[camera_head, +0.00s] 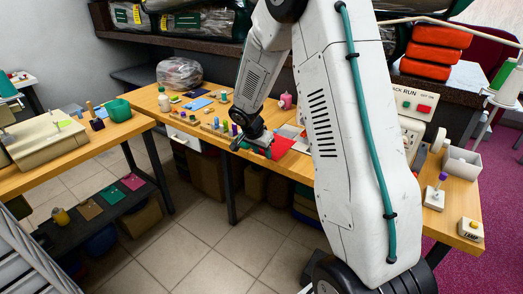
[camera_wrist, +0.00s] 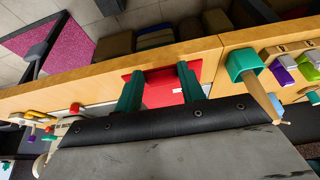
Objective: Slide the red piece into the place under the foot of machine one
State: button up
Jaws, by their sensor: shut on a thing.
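The red piece (camera_head: 282,146) is a flat red sheet at the front edge of the middle wooden table in the head view. In the wrist view the red piece (camera_wrist: 162,92) shows between and beyond the two green fingers. My gripper (camera_head: 262,149) is shut on it, and the wrist view shows my gripper (camera_wrist: 159,84) from behind. A pale machine (camera_head: 411,130) on the right is mostly hidden behind my arm. Its foot and the place under it are not visible. A beige machine (camera_head: 45,137) stands on the left table. I cannot tell which is machine one.
The middle table (camera_head: 150,97) carries small blocks, a bagged bundle (camera_head: 180,73) and a pink bottle (camera_head: 285,101). A green cup (camera_wrist: 243,65) stands close to my gripper in the wrist view. Tiled floor in front is clear.

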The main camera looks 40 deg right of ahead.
aim_at(279, 143)
jog(key=shift+s+f, duration=0.1)
jog(key=shift+f, duration=2.6)
jog(key=shift+w+d+f, duration=0.1)
jog(key=shift+w+d, duration=0.2)
jog(key=shift+d, duration=0.5)
jog(key=shift+w+d+r, duration=0.1)
jog(key=shift+w+d, duration=0.2)
jog(key=shift+d, duration=0.45)
jog(key=shift+w+d+f, duration=0.1)
jog(key=shift+w+d, duration=0.2)
jog(key=shift+d, duration=0.5)
jog(key=shift+w+d, duration=0.3)
jog(key=shift+d, duration=0.5)
jog(key=shift+w+d, duration=0.25)
jog(key=shift+d, duration=0.5)
jog(key=shift+w+d, duration=0.3)
jog(key=shift+d, duration=0.5)
jog(key=shift+w+d, duration=0.25)
jog(key=shift+d, duration=0.45)
jog(key=shift+w+d, duration=0.25)
jog(key=shift+d, duration=0.45)
jog(key=shift+f, duration=0.15)
